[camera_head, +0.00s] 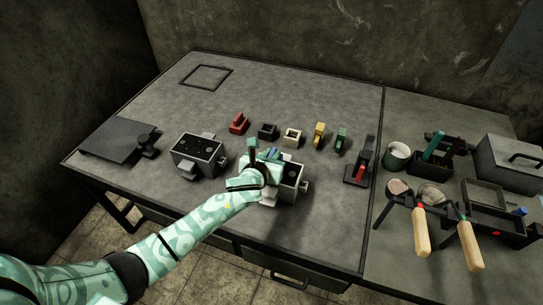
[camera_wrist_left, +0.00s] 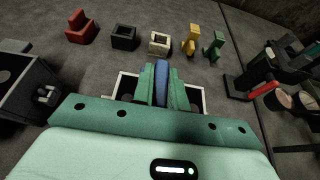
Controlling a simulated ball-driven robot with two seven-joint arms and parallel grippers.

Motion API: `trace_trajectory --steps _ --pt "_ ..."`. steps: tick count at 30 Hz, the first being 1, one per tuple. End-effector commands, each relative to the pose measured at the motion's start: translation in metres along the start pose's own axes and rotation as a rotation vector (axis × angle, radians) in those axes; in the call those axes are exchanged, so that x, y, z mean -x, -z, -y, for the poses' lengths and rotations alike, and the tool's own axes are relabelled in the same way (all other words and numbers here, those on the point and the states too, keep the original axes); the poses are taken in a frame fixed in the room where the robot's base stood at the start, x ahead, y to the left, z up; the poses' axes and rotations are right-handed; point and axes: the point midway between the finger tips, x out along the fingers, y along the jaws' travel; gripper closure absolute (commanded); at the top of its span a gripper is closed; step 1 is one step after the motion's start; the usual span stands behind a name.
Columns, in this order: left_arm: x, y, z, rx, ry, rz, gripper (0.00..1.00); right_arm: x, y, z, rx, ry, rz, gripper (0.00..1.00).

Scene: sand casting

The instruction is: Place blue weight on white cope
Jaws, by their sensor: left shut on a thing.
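My left gripper (camera_head: 265,157) is shut on the blue weight (camera_wrist_left: 162,82), which stands between its green fingers. In the head view only a small part of the blue weight (camera_head: 272,152) shows. The gripper is over the white cope (camera_head: 291,178), a box with a pale rim near the front middle of the table. In the wrist view the white cope's rim (camera_wrist_left: 195,96) shows on both sides of the fingers; the middle is hidden. I cannot tell whether the weight touches the cope. My right gripper is not in view.
A dark flask (camera_head: 198,155) stands left of the cope. Behind are a red weight (camera_head: 238,123), black (camera_head: 267,131) and white (camera_head: 293,137) open blocks, and yellow (camera_head: 319,134) and green (camera_head: 341,141) pieces. A red-handled tool (camera_head: 362,162) stands right. The back left table is mostly clear.

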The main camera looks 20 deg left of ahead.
Motion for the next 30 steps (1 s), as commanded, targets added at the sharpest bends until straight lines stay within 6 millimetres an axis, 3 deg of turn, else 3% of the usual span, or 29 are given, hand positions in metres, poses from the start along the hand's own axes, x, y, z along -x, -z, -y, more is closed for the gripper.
trace_trajectory --steps 3,4,6,17,30 --pt "-0.001 0.000 0.000 0.000 0.001 0.004 1.00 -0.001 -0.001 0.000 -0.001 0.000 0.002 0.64" --pt "-0.001 0.003 0.000 0.000 0.000 -0.001 0.80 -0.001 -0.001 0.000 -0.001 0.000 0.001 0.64" --pt "-0.001 0.002 0.000 0.000 0.000 0.000 0.64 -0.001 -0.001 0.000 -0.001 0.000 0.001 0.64" --pt "0.004 -0.002 0.000 -0.001 0.000 0.000 0.64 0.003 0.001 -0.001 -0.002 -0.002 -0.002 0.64" --pt "0.099 -0.004 0.000 -0.001 0.000 0.001 0.64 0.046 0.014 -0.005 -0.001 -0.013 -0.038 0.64"
